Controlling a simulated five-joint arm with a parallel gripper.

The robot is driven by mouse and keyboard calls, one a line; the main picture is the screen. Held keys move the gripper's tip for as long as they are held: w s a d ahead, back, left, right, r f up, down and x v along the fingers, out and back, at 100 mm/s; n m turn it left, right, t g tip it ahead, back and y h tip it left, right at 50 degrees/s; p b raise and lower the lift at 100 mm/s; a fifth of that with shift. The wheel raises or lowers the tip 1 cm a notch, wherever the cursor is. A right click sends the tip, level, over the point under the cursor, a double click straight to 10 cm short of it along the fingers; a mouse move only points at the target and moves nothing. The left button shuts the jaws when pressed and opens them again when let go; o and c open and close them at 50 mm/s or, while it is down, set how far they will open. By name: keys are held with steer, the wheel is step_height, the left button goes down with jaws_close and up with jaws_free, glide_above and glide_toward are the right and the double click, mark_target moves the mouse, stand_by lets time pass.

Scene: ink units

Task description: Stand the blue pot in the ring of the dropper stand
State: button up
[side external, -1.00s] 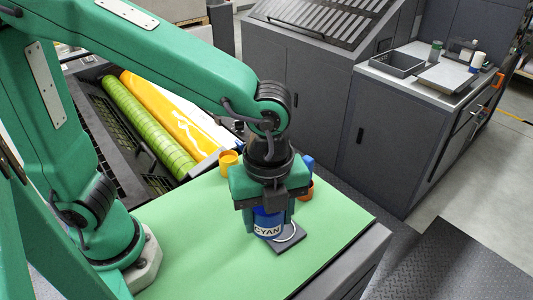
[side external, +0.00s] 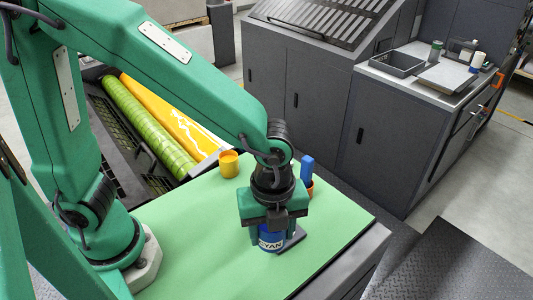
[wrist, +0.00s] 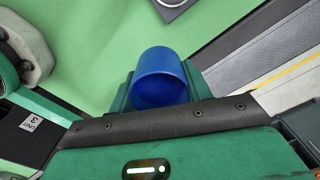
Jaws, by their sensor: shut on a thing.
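In the wrist view the blue pot (wrist: 160,78) shows in the grip. The dropper stand (side external: 294,243) has a dark flat base on the green mat. In the side view it is just right of the pot, partly hidden behind it and my gripper. In the wrist view the stand (wrist: 172,6) is cut off at the top edge, apart from the pot. I cannot tell whether the pot touches the mat.
A yellow cup (side external: 229,164) stands at the back of the green mat (side external: 205,237). An orange cup (side external: 310,189) and an upright blue object (side external: 307,168) are behind my gripper, to the right. The mat is clear to the front left. Its right edge lies beyond the stand.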

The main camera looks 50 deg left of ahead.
steer(key=w+a+f, duration=0.1)
steer(key=w+f, duration=0.1)
steer(key=w+a+f, duration=0.1)
steer(key=w+a, duration=0.1)
steer(key=w, duration=0.1)
steer(key=w+a+f, duration=0.2)
steer(key=w, duration=0.1)
steer(key=shift+f, duration=2.3)
steer(key=shift+f, duration=0.15)
steer(key=o, duration=1.4)
step_height(320, 180, up, 12)
steer(key=shift+r, duration=0.15)
